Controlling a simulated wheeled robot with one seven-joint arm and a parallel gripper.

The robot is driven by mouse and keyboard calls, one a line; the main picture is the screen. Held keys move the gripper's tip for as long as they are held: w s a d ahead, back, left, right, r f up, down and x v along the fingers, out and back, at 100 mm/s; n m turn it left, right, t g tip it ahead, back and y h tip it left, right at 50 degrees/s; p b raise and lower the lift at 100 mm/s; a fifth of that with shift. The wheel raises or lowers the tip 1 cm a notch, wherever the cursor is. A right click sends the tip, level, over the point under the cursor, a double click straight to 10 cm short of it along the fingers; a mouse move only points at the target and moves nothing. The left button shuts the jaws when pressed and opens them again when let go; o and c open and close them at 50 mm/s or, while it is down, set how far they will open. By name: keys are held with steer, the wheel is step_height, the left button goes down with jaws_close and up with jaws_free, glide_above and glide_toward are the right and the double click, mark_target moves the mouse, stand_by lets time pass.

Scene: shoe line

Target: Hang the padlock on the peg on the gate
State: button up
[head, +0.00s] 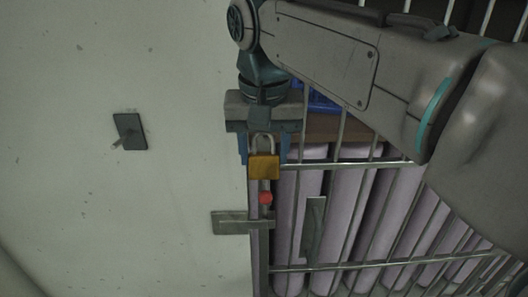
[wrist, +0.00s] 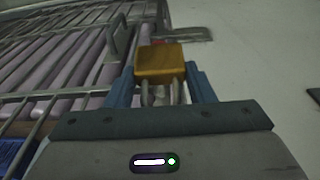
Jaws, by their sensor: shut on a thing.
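A brass padlock (head: 264,167) with a grey shackle hangs upright from my gripper (head: 264,150). The gripper points down and is shut on the shackle, with a blue finger on either side. In the wrist view, the padlock (wrist: 160,64) lies beyond the gripper (wrist: 163,88), and its two shackle legs show between the fingers. A red-tipped peg (head: 265,198) is on the gate post (head: 259,247), just below the padlock in the head view. In the wrist view, only a bit of red (wrist: 158,41) shows behind the padlock. The depth gap between padlock and peg is unclear.
The barred gate (head: 370,267) has a grey handle (head: 313,230) and pale purple rolls (head: 300,190) behind it. A latch plate (head: 229,222) joins gate and wall below the peg. A dark plate (head: 128,131) with a small lever juts from the pale wall at left.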

steer(key=shift+w+p, duration=0.45)
steer(key=shift+w, duration=1.6)
steer(key=shift+w+d+f, duration=0.1)
steer(key=shift+w+f, duration=0.45)
steer(key=shift+w, duration=0.1)
steer(key=o, duration=1.4)
